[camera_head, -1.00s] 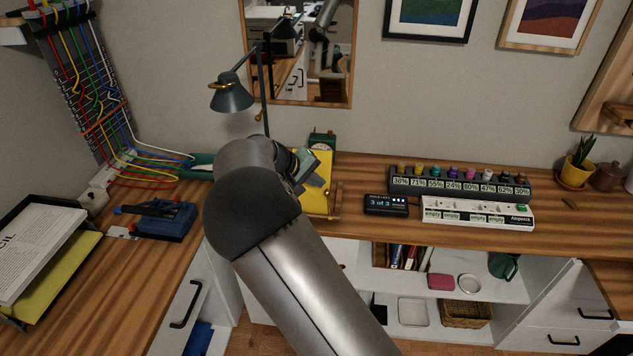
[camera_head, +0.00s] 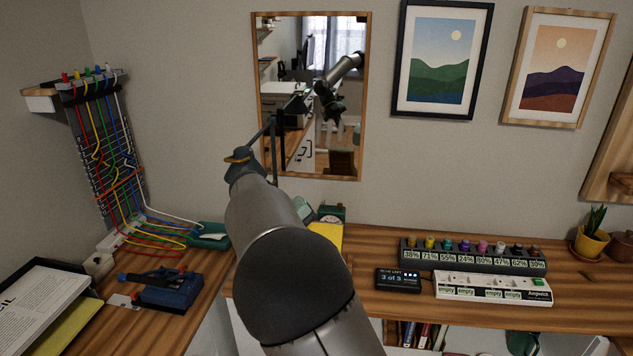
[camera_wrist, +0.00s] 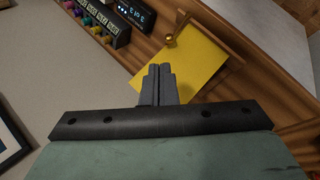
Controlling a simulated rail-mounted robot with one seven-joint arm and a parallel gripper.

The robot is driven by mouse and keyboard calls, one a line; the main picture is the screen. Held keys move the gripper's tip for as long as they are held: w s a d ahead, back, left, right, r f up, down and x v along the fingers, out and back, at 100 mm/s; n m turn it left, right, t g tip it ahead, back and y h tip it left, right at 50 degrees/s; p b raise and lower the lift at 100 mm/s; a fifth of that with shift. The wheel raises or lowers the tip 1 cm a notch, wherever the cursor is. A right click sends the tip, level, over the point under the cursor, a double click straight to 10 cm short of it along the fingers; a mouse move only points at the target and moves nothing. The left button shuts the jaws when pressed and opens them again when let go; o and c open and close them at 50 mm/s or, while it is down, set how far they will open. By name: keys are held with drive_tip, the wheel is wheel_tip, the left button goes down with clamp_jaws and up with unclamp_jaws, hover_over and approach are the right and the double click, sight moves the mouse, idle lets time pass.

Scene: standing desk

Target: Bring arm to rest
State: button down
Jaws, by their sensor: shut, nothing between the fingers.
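My gripper (camera_wrist: 158,72) shows in the wrist view with its two grey fingers pressed together and nothing between them. Beyond the fingertips lies a yellow sheet or panel (camera_wrist: 200,62) near the wooden desk; I cannot tell the gap to it. In the head view my arm rises from the bottom centre and covers part of the desk, and my gripper is hidden behind it. The mirror (camera_head: 365,130) on the wall reflects an arm held up in the air.
A desk lamp (camera_head: 273,150) stands close to my arm. A blue hole punch or stapler-like tool (camera_head: 168,290) is at left, near colored cables (camera_head: 112,165).

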drive_tip(key=s+d+m+g+y, duration=0.2)
drive_tip(key=s+d, duration=0.5)
drive_tip(key=d, duration=0.4)
drive_tip(key=s+d+f+m+y, duration=0.1)
drive_tip(key=s+d, duration=0.2)
drive_tip(key=s, duration=0.6)
drive_tip(key=s+d+f+m+y, duration=0.1)
drive_tip(key=s+d+y, duration=0.1)
drive_tip(key=s, duration=0.7)
drive_tip(key=s+d+f+g+y, duration=0.1)
drive_tip(key=s+d, duration=0.3)
drive_tip(key=s, duration=0.4)
drive_tip(key=shift+s+f+m+y, duration=0.3)
drive_tip(key=shift+s+f+m, duration=0.1)
drive_tip(key=shift+f, duration=0.05)
